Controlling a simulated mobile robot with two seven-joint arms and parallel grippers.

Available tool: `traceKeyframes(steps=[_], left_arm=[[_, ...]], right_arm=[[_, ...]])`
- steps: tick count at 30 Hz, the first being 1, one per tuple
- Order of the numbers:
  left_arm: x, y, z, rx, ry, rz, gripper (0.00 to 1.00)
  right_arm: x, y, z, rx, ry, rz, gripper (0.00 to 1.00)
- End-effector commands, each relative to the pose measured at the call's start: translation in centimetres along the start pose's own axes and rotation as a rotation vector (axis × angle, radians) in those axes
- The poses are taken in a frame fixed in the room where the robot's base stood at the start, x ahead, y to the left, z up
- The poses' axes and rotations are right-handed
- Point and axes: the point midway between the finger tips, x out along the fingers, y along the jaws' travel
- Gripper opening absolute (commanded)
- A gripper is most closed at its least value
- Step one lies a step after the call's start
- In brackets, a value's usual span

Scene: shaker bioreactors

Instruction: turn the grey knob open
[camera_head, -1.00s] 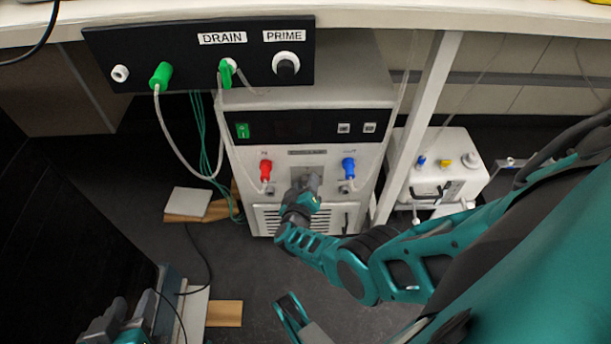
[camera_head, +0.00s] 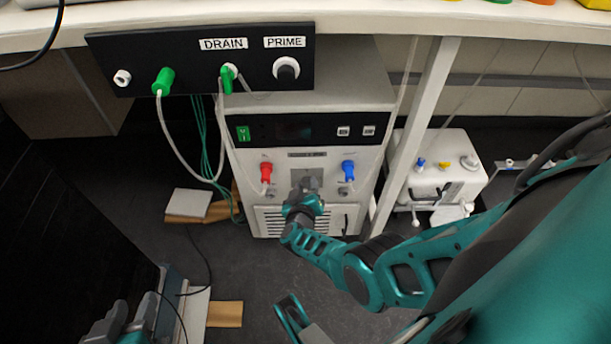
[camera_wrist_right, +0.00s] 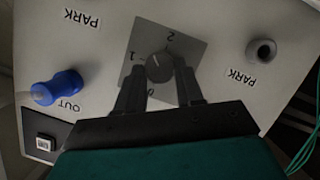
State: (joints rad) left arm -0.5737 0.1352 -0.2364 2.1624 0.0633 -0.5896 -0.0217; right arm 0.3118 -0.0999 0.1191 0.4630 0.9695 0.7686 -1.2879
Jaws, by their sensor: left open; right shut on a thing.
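The grey knob (camera_wrist_right: 159,67) is a round dark-grey dial on a grey plate marked 0, 1 and 2 in the right wrist view. My right gripper (camera_wrist_right: 160,82) has a finger on each side of it and is shut on it. In the head view my right gripper (camera_head: 309,184) is at the grey plate low on the front of the white machine (camera_head: 268,192), hiding the knob. The knob's pointer is too small to read surely. My left gripper (camera_head: 118,325) is open and empty at the bottom left, away from the machine.
A red connector (camera_head: 266,172) and a blue connector (camera_head: 348,170) flank my right gripper. Above hangs a black panel (camera_head: 140,50) with green fittings and looped tubing. A white post (camera_head: 420,130) and a white jerrycan (camera_head: 445,170) stand to the right.

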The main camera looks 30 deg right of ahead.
Motion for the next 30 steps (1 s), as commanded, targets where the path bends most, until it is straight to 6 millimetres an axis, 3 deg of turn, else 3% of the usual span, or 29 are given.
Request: traceKeyframes(steps=[18,30], left_arm=[[0.07,-0.43,0.36,0.002,-0.006,-0.01,0.43],[0.09,-0.07,0.1,0.003,0.002,0.0,0.43]], right_arm=[[0.11,0.57,0.43,0.506,0.027,-0.186,0.06],[0.14,0.67,0.51,0.681,0.035,-0.249,0.06]])
